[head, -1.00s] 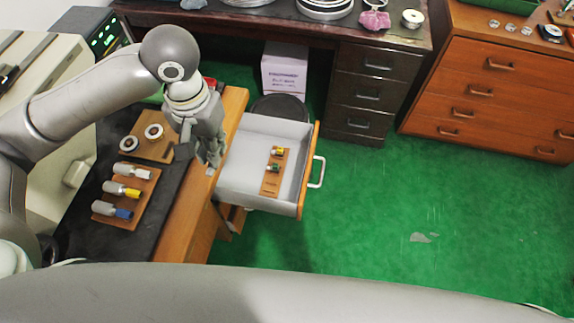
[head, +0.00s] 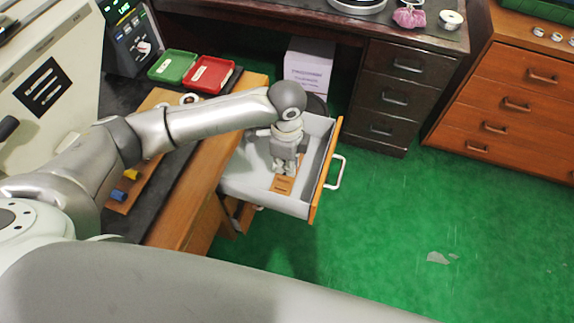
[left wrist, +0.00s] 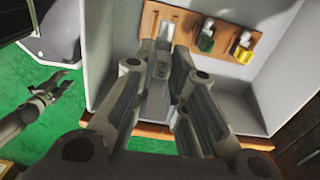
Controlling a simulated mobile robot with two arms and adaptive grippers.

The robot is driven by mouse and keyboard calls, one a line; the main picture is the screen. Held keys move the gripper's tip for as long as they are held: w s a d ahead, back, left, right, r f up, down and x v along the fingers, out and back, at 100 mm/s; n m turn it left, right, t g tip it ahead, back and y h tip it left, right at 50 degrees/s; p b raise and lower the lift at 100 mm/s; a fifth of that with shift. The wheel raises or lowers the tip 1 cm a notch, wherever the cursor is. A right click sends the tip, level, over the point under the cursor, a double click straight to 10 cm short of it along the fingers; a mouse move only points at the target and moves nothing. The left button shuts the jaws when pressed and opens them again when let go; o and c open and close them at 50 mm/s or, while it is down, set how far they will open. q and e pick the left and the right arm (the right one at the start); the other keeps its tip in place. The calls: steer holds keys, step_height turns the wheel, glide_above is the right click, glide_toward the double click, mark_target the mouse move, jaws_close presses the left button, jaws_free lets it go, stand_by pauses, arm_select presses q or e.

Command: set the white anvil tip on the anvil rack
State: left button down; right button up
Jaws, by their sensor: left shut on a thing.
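The anvil rack (head: 284,186) is a wooden strip lying in the open grey drawer. In the left wrist view the rack (left wrist: 182,20) carries a green tip (left wrist: 207,38) and a yellow tip (left wrist: 243,46) on its right part. My left gripper (head: 283,169) points down over the rack and hides much of it in the head view. In the left wrist view it is shut on a pale grey piece (left wrist: 158,72), taken as the white anvil tip, near the rack's left part. Contact with the rack is unclear. My right gripper (left wrist: 50,92) shows small over the floor.
The drawer's walls (head: 262,197) surround the rack, with a white handle (head: 337,172) outside. On the bench stand a green tray (head: 172,66), a red tray (head: 211,74) and a holder with yellow (head: 131,174) and blue (head: 118,196) pieces. A white box (head: 308,66) stands behind.

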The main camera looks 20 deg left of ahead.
arm_select(q)
steer(key=shift+f+b, duration=0.6)
steer(key=shift+f, duration=0.05)
step_height(320, 180, down, 4)
steer(key=b, duration=0.5)
steer(key=shift+f, duration=0.8)
steer(key=shift+f+p, duration=0.1)
steer(key=shift+p, duration=0.45)
steer(key=shift+p, duration=0.55)
steer(key=shift+f, duration=0.3)
stand_by(0.7)
